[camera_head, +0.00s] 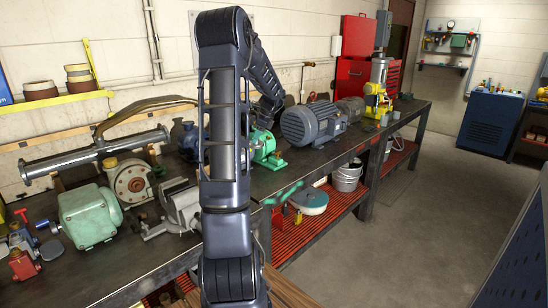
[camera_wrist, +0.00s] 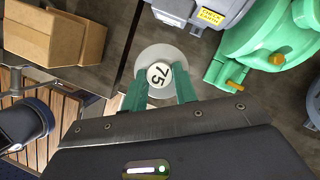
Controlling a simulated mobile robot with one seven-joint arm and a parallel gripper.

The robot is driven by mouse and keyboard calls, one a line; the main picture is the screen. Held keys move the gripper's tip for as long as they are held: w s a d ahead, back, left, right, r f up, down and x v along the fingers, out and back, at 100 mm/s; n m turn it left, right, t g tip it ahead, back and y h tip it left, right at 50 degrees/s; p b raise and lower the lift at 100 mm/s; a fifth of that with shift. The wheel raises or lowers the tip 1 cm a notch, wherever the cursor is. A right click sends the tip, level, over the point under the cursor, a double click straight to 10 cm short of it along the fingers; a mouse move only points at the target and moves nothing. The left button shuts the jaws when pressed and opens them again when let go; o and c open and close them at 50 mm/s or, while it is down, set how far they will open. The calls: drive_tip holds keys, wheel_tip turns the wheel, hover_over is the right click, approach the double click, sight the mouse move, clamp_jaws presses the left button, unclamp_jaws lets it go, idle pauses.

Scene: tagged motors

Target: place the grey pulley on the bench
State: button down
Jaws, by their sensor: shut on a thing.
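The bench (camera_head: 155,262) runs along the wall in the head view and is crowded with motors and pumps. My arm hides part of the bench there, and I cannot make out the pulley in that view.
In the wrist view a green machine (camera_wrist: 265,35) is close on the right, a grey machine (camera_wrist: 205,12) above, and a cardboard box (camera_wrist: 55,35) at upper left. In the head view a grey motor (camera_head: 312,122) stands beyond my arm; the floor at right is open.

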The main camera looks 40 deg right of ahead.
wheel_tip(320, 180, down, 18)
drive_tip(key=shift+r, duration=0.1)
idle(0.5)
drive_tip(key=shift+f, duration=0.2)
drive_tip(key=c, duration=1.1)
unclamp_jaws()
